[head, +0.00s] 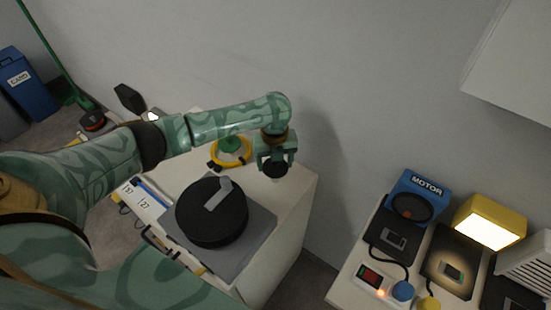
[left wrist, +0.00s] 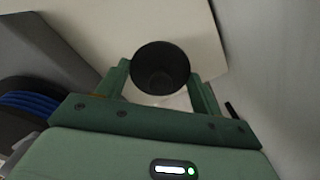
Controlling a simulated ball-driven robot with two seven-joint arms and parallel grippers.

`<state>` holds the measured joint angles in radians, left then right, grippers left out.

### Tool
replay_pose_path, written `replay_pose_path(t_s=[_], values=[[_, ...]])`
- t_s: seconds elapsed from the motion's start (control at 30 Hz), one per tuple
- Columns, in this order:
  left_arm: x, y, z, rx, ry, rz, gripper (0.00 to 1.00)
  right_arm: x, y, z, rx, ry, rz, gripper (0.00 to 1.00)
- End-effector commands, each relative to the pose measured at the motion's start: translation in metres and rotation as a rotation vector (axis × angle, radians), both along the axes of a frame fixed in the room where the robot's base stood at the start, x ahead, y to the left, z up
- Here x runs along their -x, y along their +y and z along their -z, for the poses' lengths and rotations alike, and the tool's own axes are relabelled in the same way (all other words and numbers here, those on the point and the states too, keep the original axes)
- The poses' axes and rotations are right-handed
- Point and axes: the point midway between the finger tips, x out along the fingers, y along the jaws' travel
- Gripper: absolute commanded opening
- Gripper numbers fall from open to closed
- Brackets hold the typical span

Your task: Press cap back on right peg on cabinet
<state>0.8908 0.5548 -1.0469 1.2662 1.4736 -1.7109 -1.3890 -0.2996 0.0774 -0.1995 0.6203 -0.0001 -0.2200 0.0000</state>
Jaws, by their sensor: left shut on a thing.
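My left gripper (head: 276,163) is over the far right part of the white cabinet (head: 285,225), near its right edge. It is shut on a dark round cap (head: 275,171). In the left wrist view the cap (left wrist: 160,68) looks like a black hollow cylinder between the two green fingers. I cannot make out a peg under it, nor tell whether the cap touches the cabinet top. My right gripper is not in view.
A black round drum (head: 208,222) with a grey handle sits on a grey mat (head: 257,232) on the cabinet. A yellow ring (head: 246,155) with a green piece lies behind. Right of a gap, another surface holds a blue MOTOR unit (head: 420,192) and a lit yellow lamp (head: 489,222).

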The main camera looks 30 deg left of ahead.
Motion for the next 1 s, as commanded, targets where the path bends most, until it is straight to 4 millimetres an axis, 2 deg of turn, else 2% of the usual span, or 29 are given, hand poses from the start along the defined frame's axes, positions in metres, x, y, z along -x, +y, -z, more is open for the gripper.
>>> replay_pose_path(t_s=[0.47, 1.0], values=[[0.0, 0.0, 0.001, 0.0, 0.0, 0.0, 0.41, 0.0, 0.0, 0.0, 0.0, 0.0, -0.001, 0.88], [0.0, 0.0, 0.011, 0.0, 0.001, 0.0, 0.41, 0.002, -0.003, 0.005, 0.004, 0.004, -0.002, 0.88]])
